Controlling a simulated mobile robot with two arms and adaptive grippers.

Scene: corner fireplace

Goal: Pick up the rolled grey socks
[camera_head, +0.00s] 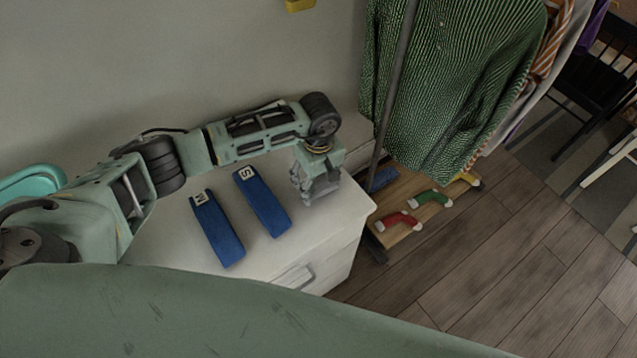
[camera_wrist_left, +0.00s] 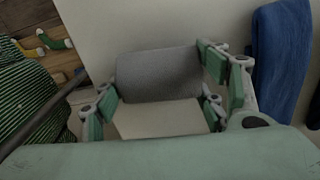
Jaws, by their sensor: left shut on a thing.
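The rolled grey socks (camera_wrist_left: 158,72) show in the left wrist view as a grey, fine-textured roll between the two finger pads. My left gripper (camera_wrist_left: 158,95) is shut on them from both sides. In the head view my left gripper (camera_head: 318,192) points down at the right end of the white dresser top (camera_head: 170,240). There the socks are hard to tell from the grey fingers, and I cannot tell whether they touch the top. My right gripper is not in view.
Two blue pieces, marked M (camera_head: 217,230) and S (camera_head: 262,203), lie on the dresser left of my gripper. Right of the dresser stands a clothes rack with a green striped sweater (camera_head: 445,80). Red (camera_head: 398,220) and green (camera_head: 430,199) socks lie on its low wooden shelf.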

